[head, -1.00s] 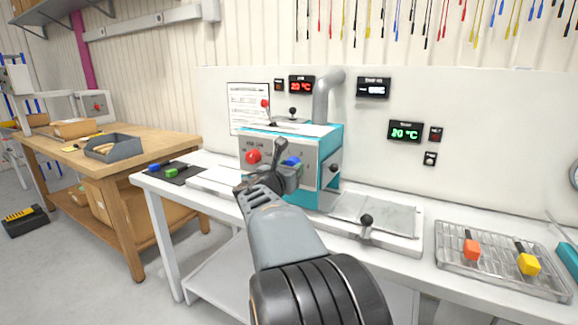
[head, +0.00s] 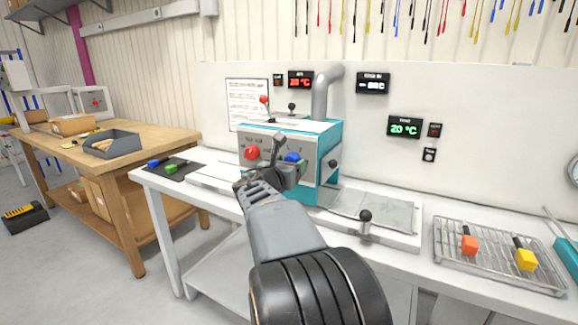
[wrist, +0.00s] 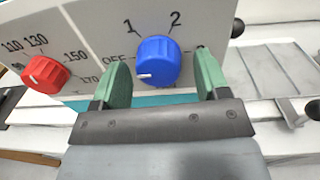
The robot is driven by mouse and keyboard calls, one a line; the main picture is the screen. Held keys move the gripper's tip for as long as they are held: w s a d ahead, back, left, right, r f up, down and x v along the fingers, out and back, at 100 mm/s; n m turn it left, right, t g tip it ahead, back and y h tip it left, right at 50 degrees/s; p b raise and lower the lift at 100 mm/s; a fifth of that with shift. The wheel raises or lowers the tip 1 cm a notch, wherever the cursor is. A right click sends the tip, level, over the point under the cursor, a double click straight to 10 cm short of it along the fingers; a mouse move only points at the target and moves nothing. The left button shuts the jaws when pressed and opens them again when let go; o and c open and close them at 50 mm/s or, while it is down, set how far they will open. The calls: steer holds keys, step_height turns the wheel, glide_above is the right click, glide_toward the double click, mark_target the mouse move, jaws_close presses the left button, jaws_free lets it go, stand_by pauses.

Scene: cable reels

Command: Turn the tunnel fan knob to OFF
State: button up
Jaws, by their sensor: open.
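The blue knob (wrist: 157,60) is on the front panel of the grey and teal machine (head: 318,155), and it also shows in the head view (head: 293,157). Around it are the labels OFF, 1 and 2. Its white mark is at the lower left of its face, on the OFF side and pointing roughly left. My gripper (wrist: 161,72) is open, with one green finger on each side of the knob. A gap shows at each side, so I see no grip on it. In the head view my gripper (head: 284,168) partly covers the panel.
A red knob (wrist: 46,74) with temperature numbers is left of the blue one. A black-ball lever (head: 366,216) stands at the front right of the machine. A wire rack (head: 497,262) holds an orange and a yellow piece. A wooden bench (head: 150,142) stands at left.

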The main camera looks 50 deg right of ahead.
steer(key=p+v, duration=0.1)
steer(key=v, duration=1.3)
steer(key=shift+d, duration=0.1)
steer(key=s+a+f+m+y+p, duration=0.1)
steer(key=s+a+m+y+p, duration=0.2)
steer(key=a+m+y+p, duration=0.5)
steer(key=s+a+f+m+g+y+p, duration=0.1)
steer(key=s+a+m+y+p, duration=0.2)
steer(key=a+m+y+p, duration=0.6)
steer(key=a+m+p, duration=0.1)
steer(key=a+m, duration=0.3)
steer(key=shift+s+f, duration=0.25)
steer(key=shift+f, duration=0.1)
steer(key=shift+a, duration=0.1)
